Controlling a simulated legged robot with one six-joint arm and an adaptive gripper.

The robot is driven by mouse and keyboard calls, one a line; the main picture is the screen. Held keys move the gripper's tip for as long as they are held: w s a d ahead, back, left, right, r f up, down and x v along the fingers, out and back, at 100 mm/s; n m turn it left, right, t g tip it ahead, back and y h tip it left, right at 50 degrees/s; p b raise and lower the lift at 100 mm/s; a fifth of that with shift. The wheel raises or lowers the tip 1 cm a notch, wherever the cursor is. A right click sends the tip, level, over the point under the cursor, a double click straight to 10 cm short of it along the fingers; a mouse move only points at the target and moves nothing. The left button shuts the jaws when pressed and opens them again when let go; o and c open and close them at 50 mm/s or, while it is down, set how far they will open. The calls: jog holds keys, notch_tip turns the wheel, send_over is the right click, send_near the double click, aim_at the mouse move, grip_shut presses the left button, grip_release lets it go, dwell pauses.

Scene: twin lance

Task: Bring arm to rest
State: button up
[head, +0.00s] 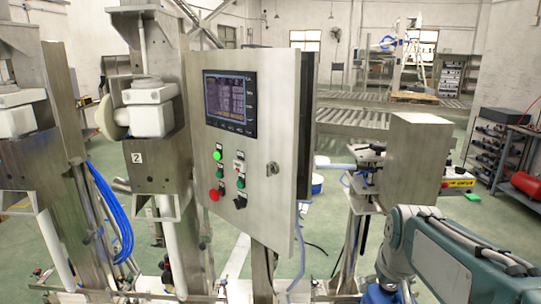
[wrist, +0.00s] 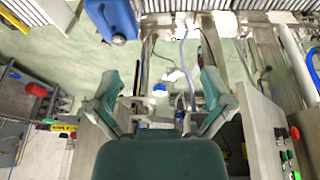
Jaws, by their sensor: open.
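My gripper (wrist: 160,86) shows in the wrist view with its two green and grey fingers spread wide apart. It is open and nothing is held between the fingers. Floor and metal framework show beyond the gap. In the head view, grey-green links of my arm (head: 455,265) reach in at the lower right; the gripper itself cannot be made out there.
A steel control cabinet (head: 255,140) with a screen and buttons stands mid-view; its buttoned side (wrist: 285,140) shows at the wrist view's right. Steel lance stands (head: 155,150) are at left. A steel box (head: 420,165) stands near my arm. A blue container (wrist: 110,20) is upper left.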

jog(key=s+a+t, duration=0.1)
jog(key=s+a, duration=0.2)
jog(key=s, duration=0.4)
jog(key=s+a, duration=0.3)
jog(key=s, duration=0.5)
jog(key=shift+s+a+f+t+y, duration=0.2)
jog(key=shift+a+f+t+y, duration=0.1)
jog(key=shift+f+t, duration=0.1)
